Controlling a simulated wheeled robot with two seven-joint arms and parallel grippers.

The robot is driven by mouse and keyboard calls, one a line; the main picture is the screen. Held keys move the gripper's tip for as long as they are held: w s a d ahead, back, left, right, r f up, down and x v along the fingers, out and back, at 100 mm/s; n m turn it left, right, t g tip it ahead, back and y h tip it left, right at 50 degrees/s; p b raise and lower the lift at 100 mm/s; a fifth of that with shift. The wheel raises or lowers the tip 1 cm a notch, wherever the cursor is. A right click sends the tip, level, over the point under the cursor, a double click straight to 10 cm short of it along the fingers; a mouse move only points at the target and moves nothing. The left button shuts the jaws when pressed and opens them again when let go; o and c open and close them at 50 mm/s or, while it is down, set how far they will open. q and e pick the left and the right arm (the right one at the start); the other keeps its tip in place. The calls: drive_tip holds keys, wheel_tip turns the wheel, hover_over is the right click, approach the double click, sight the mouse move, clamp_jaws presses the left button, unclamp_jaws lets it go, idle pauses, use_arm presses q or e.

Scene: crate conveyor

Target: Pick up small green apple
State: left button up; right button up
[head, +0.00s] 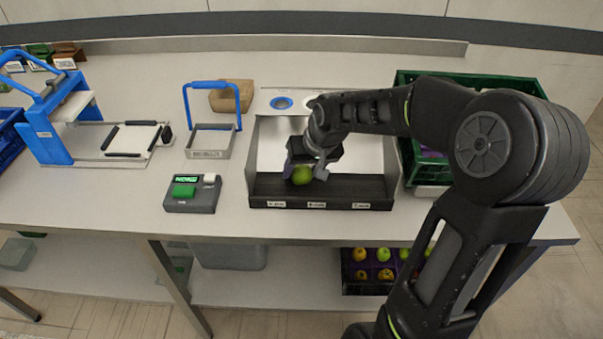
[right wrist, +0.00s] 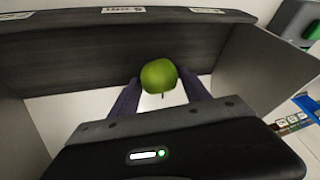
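The small green apple (head: 301,174) is at the front of an open bin (head: 388,160) with grey side walls and a dark, labelled front board. My right gripper (head: 304,172) reaches down into the bin with one finger on each side of the apple. In the right wrist view the apple (right wrist: 158,75) sits between the fingertips (right wrist: 159,78), which appear to touch it on both sides. Whether the apple is clear of the bin floor cannot be told. My left gripper is not in view.
A grey device with a green display (head: 190,193) and a blue-handled metal frame (head: 210,140) stand left of the bin. A green crate (head: 408,80) stands to the right, partly behind my arm. More fruit lies in a crate (head: 362,289) on the lower shelf.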

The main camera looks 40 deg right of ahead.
clamp_jaws()
wheel_tip(320, 180, up, 10)
drive_tip(key=shift+r+b, duration=0.1)
drive_tip(key=shift+b, duration=0.2)
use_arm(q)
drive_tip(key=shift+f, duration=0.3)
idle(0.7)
